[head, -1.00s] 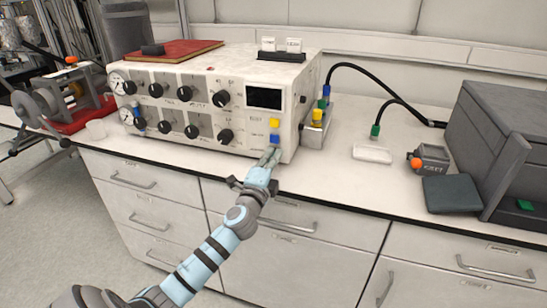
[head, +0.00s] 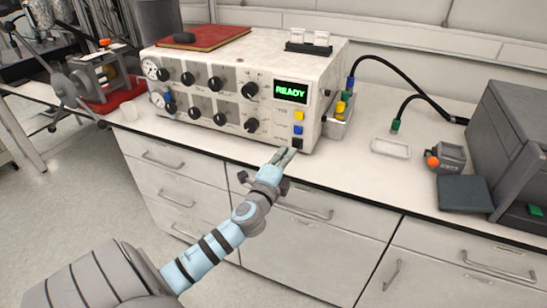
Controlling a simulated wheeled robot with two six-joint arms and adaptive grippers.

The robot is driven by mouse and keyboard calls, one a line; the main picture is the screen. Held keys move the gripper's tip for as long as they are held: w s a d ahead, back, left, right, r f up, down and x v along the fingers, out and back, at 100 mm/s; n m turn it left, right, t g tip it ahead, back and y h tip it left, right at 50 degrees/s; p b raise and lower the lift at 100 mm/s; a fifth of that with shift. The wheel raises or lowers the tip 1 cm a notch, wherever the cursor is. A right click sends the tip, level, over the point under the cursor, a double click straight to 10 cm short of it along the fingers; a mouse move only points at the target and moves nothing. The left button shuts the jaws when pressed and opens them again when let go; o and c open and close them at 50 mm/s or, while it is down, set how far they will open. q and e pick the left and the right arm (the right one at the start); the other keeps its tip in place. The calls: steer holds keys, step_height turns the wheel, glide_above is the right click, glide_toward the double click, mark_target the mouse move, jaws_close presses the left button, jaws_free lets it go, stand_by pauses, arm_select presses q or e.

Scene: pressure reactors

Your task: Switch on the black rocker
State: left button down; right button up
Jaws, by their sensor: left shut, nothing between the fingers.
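The white control unit (head: 240,58) stands on the bench with its knobbed front facing me. Its display (head: 291,92) is lit and reads READY in green. On the right of its front, a yellow button (head: 299,115) sits above a blue button (head: 298,129), and the black rocker (head: 296,143) is below them. My left gripper (head: 285,155) is shut and empty, with its fingertips just below and left of the rocker; I cannot tell whether they touch the panel. My right gripper is out of view.
A red book (head: 203,37) lies on top of the unit. To the right are cables, a small white tray (head: 391,147), a device with an orange knob (head: 445,158) and a large grey box (head: 510,140). The bench front between unit and tray is clear.

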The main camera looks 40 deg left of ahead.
arm_select(q)
steer(key=v, duration=0.6)
steer(key=shift+s+d+r, duration=0.3)
steer(key=shift+d+r, duration=0.15)
steer(key=shift+r, duration=0.2)
